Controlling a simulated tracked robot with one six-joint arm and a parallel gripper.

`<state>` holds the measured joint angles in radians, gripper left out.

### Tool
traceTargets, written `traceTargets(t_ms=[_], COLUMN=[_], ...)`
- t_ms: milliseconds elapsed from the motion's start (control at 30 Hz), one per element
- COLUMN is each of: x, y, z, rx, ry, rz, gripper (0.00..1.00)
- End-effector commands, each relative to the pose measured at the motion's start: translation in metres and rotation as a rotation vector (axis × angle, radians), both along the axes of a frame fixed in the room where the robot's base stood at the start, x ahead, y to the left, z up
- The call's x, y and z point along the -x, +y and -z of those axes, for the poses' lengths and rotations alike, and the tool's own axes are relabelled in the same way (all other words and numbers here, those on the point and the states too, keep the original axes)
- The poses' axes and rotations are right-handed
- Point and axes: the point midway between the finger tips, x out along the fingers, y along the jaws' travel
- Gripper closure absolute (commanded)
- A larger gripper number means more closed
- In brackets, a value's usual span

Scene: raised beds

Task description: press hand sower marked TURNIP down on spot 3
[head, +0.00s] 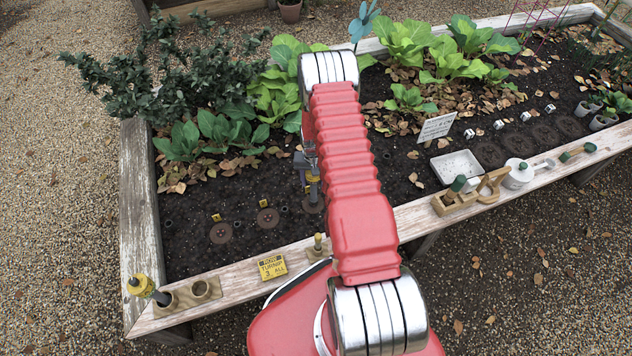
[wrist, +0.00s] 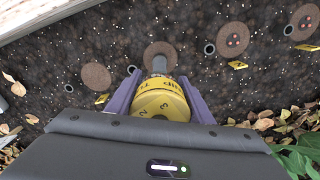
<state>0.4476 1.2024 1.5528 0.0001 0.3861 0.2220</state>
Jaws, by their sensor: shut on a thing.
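My gripper (wrist: 160,96) is shut on a hand sower (wrist: 160,103) with a yellow cap. The cap's lettering is only partly legible, with "TU" showing. Its grey tube points down over a brown round spot (wrist: 152,52), third from the left in the head view (head: 314,206). The tube's end is at or just above this spot; I cannot tell whether it touches. In the head view my gripper (head: 312,172) is partly hidden by my arm. Two neighbouring spots (wrist: 233,38) (wrist: 303,22) bear red dots. The spot on the other side (wrist: 96,75) looks bare.
A yellow sign (head: 272,267) reading ROW TURNIP 3 ALL is on the front plank. Leafy plants (head: 230,132) fill the back. A white tray (head: 458,166) lies right of my arm.

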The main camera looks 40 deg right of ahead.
Motion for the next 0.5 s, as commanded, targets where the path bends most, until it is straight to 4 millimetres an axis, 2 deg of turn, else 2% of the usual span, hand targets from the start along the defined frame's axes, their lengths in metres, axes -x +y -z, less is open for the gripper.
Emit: traceTargets(t_ms=[500], x=[-0.001], y=[0.000], z=[-0.030], rx=[0.001], ry=[-0.002], rz=[0.000], gripper=[0.76])
